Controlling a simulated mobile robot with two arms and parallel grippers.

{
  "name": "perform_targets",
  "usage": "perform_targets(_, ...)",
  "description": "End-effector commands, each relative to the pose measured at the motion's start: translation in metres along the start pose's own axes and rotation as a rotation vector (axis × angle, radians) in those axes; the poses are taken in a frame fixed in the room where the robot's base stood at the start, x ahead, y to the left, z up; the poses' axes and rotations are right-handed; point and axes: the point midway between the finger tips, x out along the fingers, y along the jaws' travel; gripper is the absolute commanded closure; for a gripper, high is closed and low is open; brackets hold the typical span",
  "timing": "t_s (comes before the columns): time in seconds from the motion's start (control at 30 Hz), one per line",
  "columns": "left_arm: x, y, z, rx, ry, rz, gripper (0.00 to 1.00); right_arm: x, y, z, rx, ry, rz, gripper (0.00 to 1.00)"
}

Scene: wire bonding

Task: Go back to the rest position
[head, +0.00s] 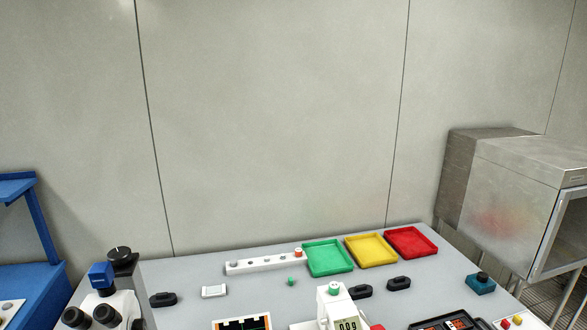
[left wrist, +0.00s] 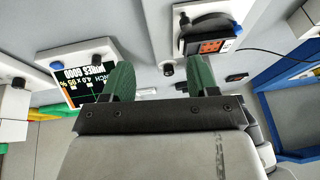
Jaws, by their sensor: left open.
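My left gripper (left wrist: 159,80) shows in the left wrist view with its two green fingers apart and nothing between them. Beyond the fingers are a white unit with a lit screen (left wrist: 87,84) at the left and a white unit with an orange-and-black panel (left wrist: 207,46) at the right. Neither gripper shows in the head view, and my right gripper is in neither view.
A grey table (head: 250,290) carries green (head: 328,258), yellow (head: 370,250) and red (head: 411,242) trays, a white strip with several holes (head: 262,263) and a microscope (head: 103,300). A metal cabinet (head: 510,190) stands right. Blue shelving (head: 42,225) stands left.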

Motion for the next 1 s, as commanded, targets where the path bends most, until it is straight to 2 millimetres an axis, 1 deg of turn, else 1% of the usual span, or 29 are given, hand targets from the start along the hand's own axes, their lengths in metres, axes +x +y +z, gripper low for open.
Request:
perform_targets(0.03,-0.004,-0.008,0.010,0.007,0.001,-0.016,0.41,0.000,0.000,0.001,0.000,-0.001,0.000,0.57)
perform_targets(0.17,-0.021,-0.022,0.038,0.035,0.004,-0.039,0.41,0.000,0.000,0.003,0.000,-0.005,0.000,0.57)
perform_targets(0.27,-0.044,-0.028,0.069,0.075,0.006,-0.048,0.41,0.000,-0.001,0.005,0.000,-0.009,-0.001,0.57)
perform_targets(0.3,-0.056,-0.027,0.084,0.098,0.006,-0.044,0.41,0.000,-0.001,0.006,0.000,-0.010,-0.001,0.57)
perform_targets(0.4,-0.088,-0.022,0.119,0.157,0.003,-0.020,0.41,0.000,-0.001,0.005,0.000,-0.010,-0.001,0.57)
perform_targets(0.5,-0.115,-0.013,0.146,0.203,-0.004,0.013,0.41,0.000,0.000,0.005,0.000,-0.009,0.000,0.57)
perform_targets(0.6,-0.138,-0.006,0.168,0.239,-0.013,0.045,0.41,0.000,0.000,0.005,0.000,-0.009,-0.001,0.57)
perform_targets(0.8,-0.177,0.007,0.203,0.297,-0.033,0.110,0.41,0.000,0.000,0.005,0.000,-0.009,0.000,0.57)
perform_targets(1.0,-0.210,0.015,0.230,0.340,-0.053,0.168,0.41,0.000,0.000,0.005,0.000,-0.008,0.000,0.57)
